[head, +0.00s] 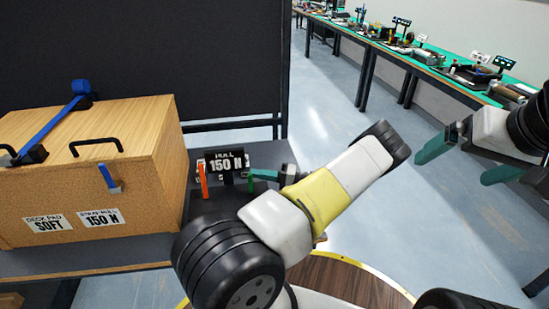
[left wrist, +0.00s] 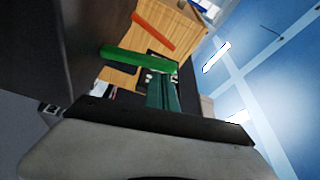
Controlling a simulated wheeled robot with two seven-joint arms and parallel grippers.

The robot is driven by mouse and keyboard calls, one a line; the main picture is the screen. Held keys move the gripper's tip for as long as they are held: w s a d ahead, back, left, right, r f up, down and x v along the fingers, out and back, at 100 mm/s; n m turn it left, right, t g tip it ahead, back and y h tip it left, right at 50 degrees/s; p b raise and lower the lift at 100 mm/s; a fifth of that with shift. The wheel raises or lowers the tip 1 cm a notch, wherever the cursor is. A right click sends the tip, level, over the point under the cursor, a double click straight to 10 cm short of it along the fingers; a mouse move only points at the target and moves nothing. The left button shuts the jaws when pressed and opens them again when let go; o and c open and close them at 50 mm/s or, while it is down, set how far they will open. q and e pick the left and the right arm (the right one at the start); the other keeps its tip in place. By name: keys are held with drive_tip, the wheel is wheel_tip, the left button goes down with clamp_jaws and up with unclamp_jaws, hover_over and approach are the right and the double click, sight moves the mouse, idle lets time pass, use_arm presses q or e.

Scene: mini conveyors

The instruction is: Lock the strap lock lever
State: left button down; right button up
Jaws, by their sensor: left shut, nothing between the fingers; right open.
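A black lever stand (head: 213,204) sits beside the wooden box under a sign (head: 227,162) reading "PULL 150 N". An orange lever (head: 203,181) stands upright at its left and a green lever (head: 250,182) at its right; which one is the strap lock lever I cannot tell. My left gripper (head: 258,175) is shut and empty, its teal fingers at the green lever. In the left wrist view the green lever (left wrist: 135,60) crosses just beyond the fingertips (left wrist: 161,76), with the orange lever (left wrist: 152,31) farther off; contact is unclear. My right gripper (head: 458,160) is open and empty at the right.
The wooden box (head: 160,165) on the table (head: 110,261) has black handles and a blue strap (head: 55,122) over its top. Labels on its front read "DECK PAD SOFT" and "150 N". A dark panel (head: 140,45) stands behind. A green-topped bench (head: 440,72) is far right.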

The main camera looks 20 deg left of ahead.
use_arm(q)
drive_tip(key=n, duration=0.1)
drive_tip(key=s+d+n, duration=0.1)
drive_tip(key=s+n+g+y, duration=0.1)
drive_tip(key=n, duration=0.1)
drive_tip(key=shift+s+d+f, duration=0.1)
drive_tip(key=shift+d+f, duration=0.1)
drive_tip(key=shift+f, duration=0.1)
drive_tip(key=shift+s+d+f, duration=0.25)
drive_tip(key=shift+s+d, duration=0.05)
drive_tip(key=shift+s, duration=0.2)
drive_tip(key=w+a+r, duration=0.2)
drive_tip(key=w+r, duration=0.1)
drive_tip(key=v, duration=1)
drive_tip(key=shift+d+f, duration=0.15)
drive_tip(key=shift+f, duration=0.25)
